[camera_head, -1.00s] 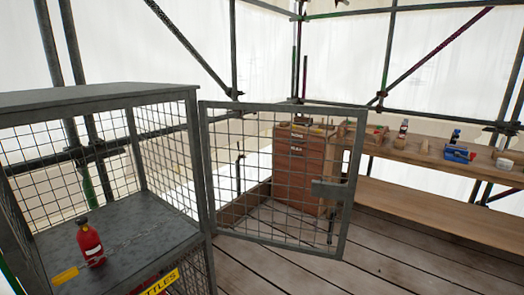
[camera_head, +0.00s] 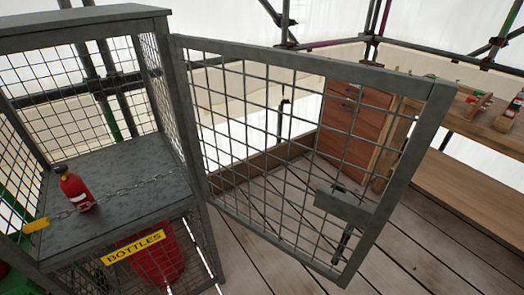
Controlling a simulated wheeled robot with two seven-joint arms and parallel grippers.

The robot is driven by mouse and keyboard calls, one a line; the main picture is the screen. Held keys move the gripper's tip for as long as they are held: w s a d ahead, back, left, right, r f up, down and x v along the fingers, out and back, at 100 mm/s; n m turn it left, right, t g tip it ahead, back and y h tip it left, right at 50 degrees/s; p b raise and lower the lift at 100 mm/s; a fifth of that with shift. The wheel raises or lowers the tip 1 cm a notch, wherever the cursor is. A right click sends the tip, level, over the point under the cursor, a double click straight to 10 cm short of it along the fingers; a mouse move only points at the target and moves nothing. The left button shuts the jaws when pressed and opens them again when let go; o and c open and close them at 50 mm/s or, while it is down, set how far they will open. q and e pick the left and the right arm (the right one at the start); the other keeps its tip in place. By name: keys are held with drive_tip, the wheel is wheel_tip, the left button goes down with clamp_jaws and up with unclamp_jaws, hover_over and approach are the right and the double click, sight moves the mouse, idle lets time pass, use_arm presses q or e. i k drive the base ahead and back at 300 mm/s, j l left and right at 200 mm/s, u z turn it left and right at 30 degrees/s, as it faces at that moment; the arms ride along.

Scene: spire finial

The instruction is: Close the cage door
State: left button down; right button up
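The wire-mesh cage (camera_head: 95,152) stands at the left with its front open. Its grey-framed mesh door (camera_head: 275,150) is hinged on the cage's right front post and stands wide open, swung out to the right. A grey latch plate (camera_head: 345,207) sits near the door's free edge. A red bottle (camera_head: 76,190) stands on the cage's shelf. A chain (camera_head: 120,191) with a yellow tag (camera_head: 36,225) lies across the shelf. Neither of my grippers shows in the head view.
A yellow BOTTLES sign (camera_head: 133,247) is on the cage front, with a red container (camera_head: 152,262) behind the lower mesh. A wooden cabinet (camera_head: 355,125) and a workbench (camera_head: 470,185) stand behind and right of the door. The plank floor (camera_head: 410,255) is clear at lower right.

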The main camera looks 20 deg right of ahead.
sight(438, 95)
drive_tip(key=i+l+u, duration=0.1)
drive_tip(key=l+u, duration=0.3)
drive_tip(key=l, duration=0.2)
drive_tip(key=l+u, duration=0.4)
drive_tip(key=l, duration=0.2)
drive_tip(key=l+u, duration=0.4)
drive_tip(key=l, duration=0.2)
drive_tip(key=k+l+u, duration=0.2)
drive_tip(key=l+u, duration=0.15)
drive_tip(key=l, duration=0.25)
